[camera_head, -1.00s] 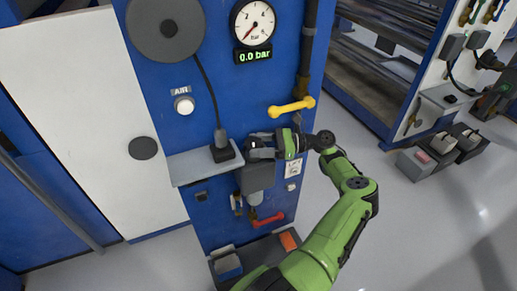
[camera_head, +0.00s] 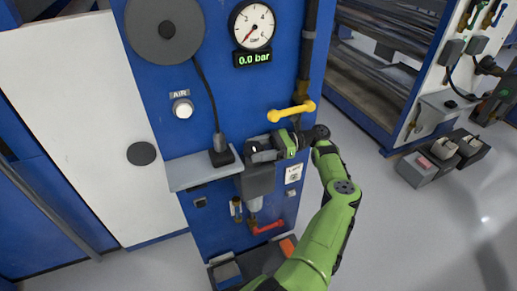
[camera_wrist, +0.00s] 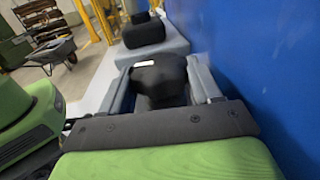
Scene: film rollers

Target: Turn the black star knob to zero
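The black star knob (camera_wrist: 158,75) with a small white mark sits between the two grey fingers of my gripper (camera_wrist: 160,88) in the wrist view. The fingers lie along both sides of the knob, with no clear gap. In the head view my gripper (camera_head: 272,149) reaches in from the right, in front of the blue panel and above a grey regulator body (camera_head: 258,180); it mostly hides the knob there. The round gauge (camera_head: 252,25) has its red needle at the low end, and the green display (camera_head: 253,58) reads 0.0 bar.
A yellow lever (camera_head: 291,111) is just above my gripper. A grey shelf (camera_head: 190,177) with a black block (camera_head: 221,155) is to its left. A red lever (camera_head: 267,228) is below.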

